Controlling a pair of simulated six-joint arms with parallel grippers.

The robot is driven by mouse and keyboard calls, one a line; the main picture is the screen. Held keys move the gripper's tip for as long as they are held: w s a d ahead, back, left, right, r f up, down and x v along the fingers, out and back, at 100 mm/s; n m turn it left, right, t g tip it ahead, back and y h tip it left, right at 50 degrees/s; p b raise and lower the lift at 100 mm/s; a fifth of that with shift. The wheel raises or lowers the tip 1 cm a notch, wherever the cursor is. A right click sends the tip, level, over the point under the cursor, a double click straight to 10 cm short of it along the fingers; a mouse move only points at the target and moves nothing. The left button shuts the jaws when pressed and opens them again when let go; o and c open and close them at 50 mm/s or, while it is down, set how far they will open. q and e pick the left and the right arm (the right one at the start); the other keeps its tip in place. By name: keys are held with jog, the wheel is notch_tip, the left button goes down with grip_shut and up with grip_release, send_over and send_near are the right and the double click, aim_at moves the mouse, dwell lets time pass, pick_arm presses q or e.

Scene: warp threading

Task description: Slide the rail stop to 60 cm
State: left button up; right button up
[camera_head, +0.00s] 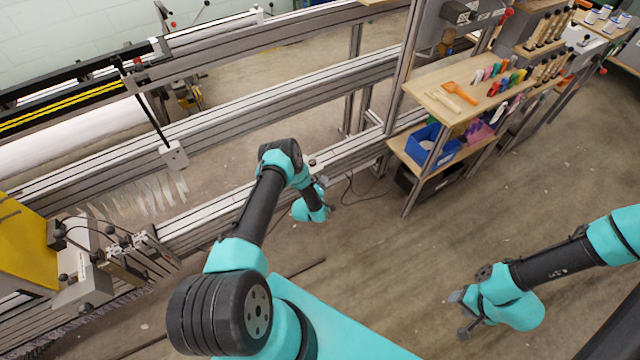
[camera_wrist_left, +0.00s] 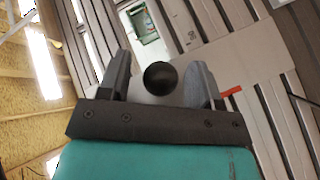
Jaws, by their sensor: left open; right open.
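A black ball knob (camera_wrist_left: 160,78), which looks like part of the rail stop, shows in the left wrist view against a pale grey plate. My left gripper (camera_head: 325,190) is beside the lower aluminium rail (camera_head: 350,150) in the head view. Its two fingers stand apart on either side of the knob in the wrist view; contact cannot be told. A small knob (camera_head: 312,162) shows on the rail in the head view, close to the gripper. A red mark (camera_wrist_left: 232,91) lies right of the fingers. No scale numbers are readable. My right gripper (camera_head: 464,314) is open and empty above the floor.
A wooden shelf cart (camera_head: 425,90) with tools and a blue bin (camera_head: 432,146) stands right of the rail. A white block with a black lever (camera_head: 173,155) sits on another rail. Clamps and a yellow panel (camera_head: 25,240) are at left. The right floor is open.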

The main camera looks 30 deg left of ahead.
pick_arm(q)
jog(key=shift+w, duration=0.1)
grip_shut()
dwell(0.6)
